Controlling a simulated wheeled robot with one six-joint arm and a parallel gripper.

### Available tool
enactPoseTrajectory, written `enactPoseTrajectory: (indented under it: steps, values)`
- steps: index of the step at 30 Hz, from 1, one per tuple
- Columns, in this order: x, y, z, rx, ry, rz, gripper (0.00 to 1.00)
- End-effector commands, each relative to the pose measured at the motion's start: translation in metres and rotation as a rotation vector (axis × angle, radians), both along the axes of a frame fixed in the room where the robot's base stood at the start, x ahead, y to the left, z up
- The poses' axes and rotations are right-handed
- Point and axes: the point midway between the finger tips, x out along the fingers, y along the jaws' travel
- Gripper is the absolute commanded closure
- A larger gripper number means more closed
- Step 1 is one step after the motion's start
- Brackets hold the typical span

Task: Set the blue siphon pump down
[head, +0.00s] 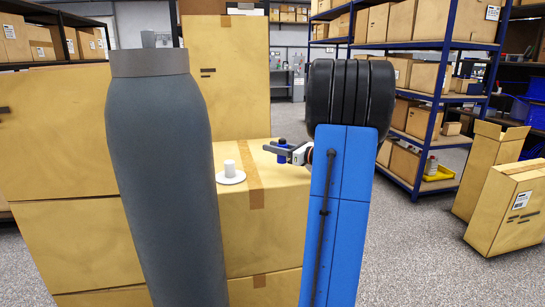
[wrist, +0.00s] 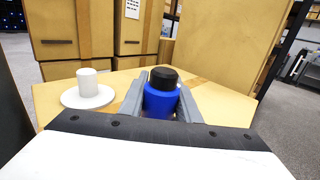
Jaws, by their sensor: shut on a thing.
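The blue siphon pump (wrist: 162,98) has a blue body and a black top. It is upright between the two grey fingers of my gripper (wrist: 160,105), which is shut on it. In the head view the pump (head: 282,153) is small, near the right side of a cardboard box top. My gripper (head: 276,147) reaches it from the right. The pump's lower end is hidden in the wrist view, and I cannot tell whether it touches the box top.
A white round base with a short upright cylinder (head: 230,174) stands on the cardboard box (head: 262,225), left of the pump. Taller boxes (head: 230,75) stand behind. Blue shelving (head: 445,60) is at the right.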

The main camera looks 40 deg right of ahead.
Motion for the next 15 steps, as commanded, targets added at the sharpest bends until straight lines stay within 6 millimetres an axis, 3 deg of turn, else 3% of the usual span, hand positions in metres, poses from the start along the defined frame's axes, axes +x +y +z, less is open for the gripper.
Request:
enactPoseTrajectory:
  steps: [9, 15]
  values:
    - [0.000, 0.000, -0.035, 0.002, 0.001, 0.000, 0.99]
    - [0.000, 0.000, -0.035, 0.000, 0.000, 0.000, 0.99]
